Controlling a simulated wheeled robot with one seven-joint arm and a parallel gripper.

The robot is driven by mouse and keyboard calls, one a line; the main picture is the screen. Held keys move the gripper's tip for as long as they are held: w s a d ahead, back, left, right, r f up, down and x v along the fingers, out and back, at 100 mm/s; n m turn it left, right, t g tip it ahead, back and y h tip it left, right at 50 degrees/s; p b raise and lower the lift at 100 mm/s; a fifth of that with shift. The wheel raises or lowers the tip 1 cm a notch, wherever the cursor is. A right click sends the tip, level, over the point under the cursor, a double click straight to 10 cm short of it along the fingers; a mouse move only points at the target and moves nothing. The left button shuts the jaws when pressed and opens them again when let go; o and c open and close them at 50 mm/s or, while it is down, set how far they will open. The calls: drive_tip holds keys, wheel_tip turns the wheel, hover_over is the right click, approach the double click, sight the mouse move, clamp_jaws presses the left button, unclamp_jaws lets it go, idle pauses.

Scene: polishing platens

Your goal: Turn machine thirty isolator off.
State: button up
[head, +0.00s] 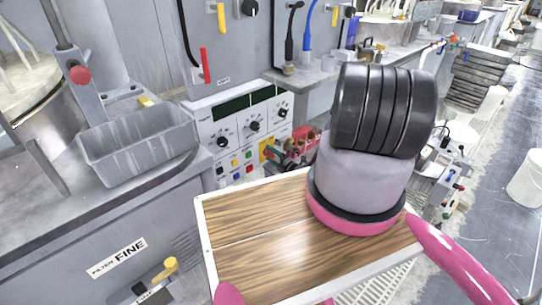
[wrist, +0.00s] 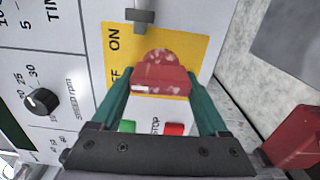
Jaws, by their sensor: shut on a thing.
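A red isolator handle (wrist: 160,75) with worn paint sits on a yellow plate (wrist: 190,45) marked ON, with a partly hidden second label ending in FF. My gripper (wrist: 158,85) has its green fingers on either side of the handle and is shut on it. In the head view, my gripper (head: 279,154) reaches the yellow plate (head: 265,150) at the lower right of the white control panel (head: 237,112); the handle is hard to make out there. No machine number is readable.
A green button (wrist: 127,126) and a red button (wrist: 174,129) by a STOP label lie close to my fingers. A black dial (wrist: 41,101) is at left. A grey basin (head: 138,143) stands left of the panel.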

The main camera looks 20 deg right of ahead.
drive_tip(key=n, duration=0.4)
drive_tip(key=shift+f, duration=0.2)
drive_tip(key=shift+d+f+n, duration=0.1)
drive_tip(key=shift+n, duration=2)
drive_tip(key=o, duration=1.2)
drive_tip(key=shift+o, duration=0.2)
drive_tip(key=shift+s, duration=0.1)
drive_tip(key=v, duration=1)
drive_tip(key=shift+s+d, duration=0.15)
drive_tip(key=shift+s, duration=0.15)
